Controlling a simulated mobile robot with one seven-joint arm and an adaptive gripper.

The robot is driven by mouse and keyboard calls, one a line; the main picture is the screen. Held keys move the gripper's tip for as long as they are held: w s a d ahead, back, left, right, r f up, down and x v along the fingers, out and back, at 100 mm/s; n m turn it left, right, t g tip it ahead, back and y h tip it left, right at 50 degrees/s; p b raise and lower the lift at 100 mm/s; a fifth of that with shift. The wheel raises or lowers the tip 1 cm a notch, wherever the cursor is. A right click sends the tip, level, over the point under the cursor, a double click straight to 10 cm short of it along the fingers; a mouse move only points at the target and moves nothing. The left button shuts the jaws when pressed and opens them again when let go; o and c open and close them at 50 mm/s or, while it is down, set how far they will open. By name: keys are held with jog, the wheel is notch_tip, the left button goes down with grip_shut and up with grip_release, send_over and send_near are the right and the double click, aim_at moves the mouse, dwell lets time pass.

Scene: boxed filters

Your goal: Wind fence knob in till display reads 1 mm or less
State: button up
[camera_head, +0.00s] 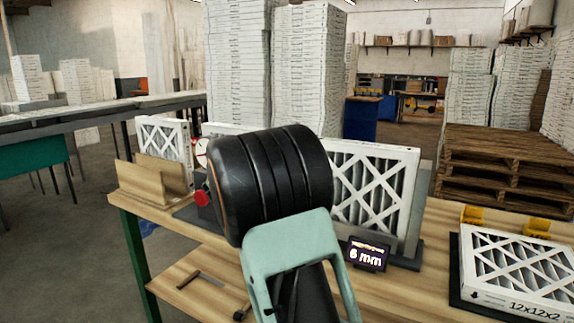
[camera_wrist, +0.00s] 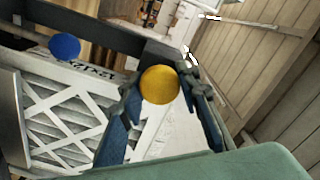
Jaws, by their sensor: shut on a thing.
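The small display (camera_head: 367,254) reads 6 mm in the head view, with a smaller line of text above it. In the wrist view, my gripper (camera_wrist: 168,100) has its fingers on either side of a round yellow knob (camera_wrist: 160,85) and is shut on it. A round blue knob (camera_wrist: 64,46) sits apart to the left. A red knob (camera_head: 202,197) shows at the left of my arm in the head view. A white-framed filter (camera_head: 374,188) stands upright behind the display. My arm hides my gripper and the yellow knob in the head view.
A wooden holder (camera_head: 152,182) and another upright filter (camera_head: 165,140) stand left on the bench (camera_head: 440,225). A filter marked 12x12x2 (camera_head: 515,272) lies in a dark tray at right, with yellow blocks (camera_head: 473,215) behind. Pallets (camera_head: 505,165) stand beyond.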

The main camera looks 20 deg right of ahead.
jog(key=shift+f+m+b, duration=0.1)
jog(key=shift+m+b, duration=0.25)
jog(key=shift+m, duration=0.25)
jog(key=o, duration=1.2)
jog(key=shift+c, duration=0.2)
jog(key=v, duration=1.2)
